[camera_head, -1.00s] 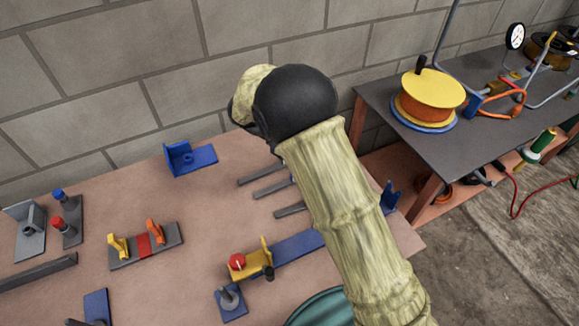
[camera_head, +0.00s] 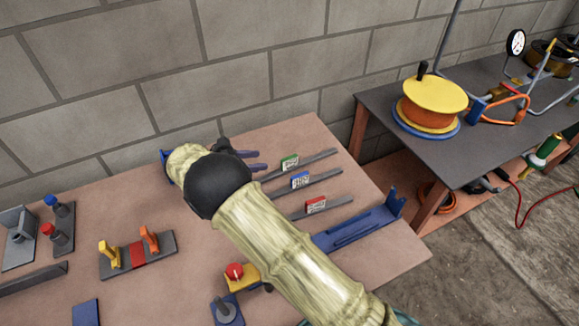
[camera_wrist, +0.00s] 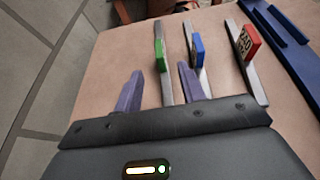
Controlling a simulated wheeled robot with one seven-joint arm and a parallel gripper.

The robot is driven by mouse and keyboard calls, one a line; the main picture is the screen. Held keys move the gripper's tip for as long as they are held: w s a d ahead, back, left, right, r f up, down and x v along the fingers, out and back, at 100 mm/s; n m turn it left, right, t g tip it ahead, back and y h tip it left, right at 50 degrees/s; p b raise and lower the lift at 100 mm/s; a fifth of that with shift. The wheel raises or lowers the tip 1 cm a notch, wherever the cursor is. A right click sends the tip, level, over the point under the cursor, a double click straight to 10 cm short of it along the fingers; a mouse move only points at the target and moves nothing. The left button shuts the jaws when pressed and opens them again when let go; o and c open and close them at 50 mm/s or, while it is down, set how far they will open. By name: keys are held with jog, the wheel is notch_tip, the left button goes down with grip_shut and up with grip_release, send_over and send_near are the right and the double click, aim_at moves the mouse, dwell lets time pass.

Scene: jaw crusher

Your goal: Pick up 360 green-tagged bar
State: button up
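The green-tagged bar (camera_head: 320,157) is a thin grey bar lying flat on the table, farthest back of three. Its green tag (camera_head: 290,161) stands up from it. In the wrist view the bar (camera_wrist: 166,80) runs between my two purple fingers. My gripper (camera_head: 262,160) is open and empty, low near the bar's left end. In the wrist view my gripper (camera_wrist: 160,75) has its left finger clear of the bar and its right finger over the blue-tagged bar's near end. I cannot tell whether the fingers touch anything. The tag's digits are too small to read.
The blue-tagged bar (camera_head: 326,177) and the red-tagged bar (camera_head: 335,204) lie parallel in front. A long blue fixture (camera_head: 350,229) lies beyond the red-tagged one. A block wall (camera_head: 290,60) rises behind the table. The table's right corner (camera_head: 400,255) is bare.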

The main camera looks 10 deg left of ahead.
send_near(297, 158)
jog(key=x, duration=0.4)
jog(key=shift+w+d+f, duration=0.1)
jog(key=shift+w+d, duration=0.05)
jog(key=shift+w, duration=0.3)
jog(key=shift+a+f+p+x, duration=0.1)
jog(key=shift+f+p+x, duration=0.05)
jog(key=shift+x, duration=0.7)
jog(key=shift+a+f+p+x, duration=0.1)
jog(key=shift+f+p+x, duration=0.05)
jog(key=shift+x, duration=0.75)
jog(key=shift+a+f+p+x, duration=0.1)
jog(key=shift+f+p+x, duration=0.05)
jog(key=shift+x, duration=0.7)
grip_shut()
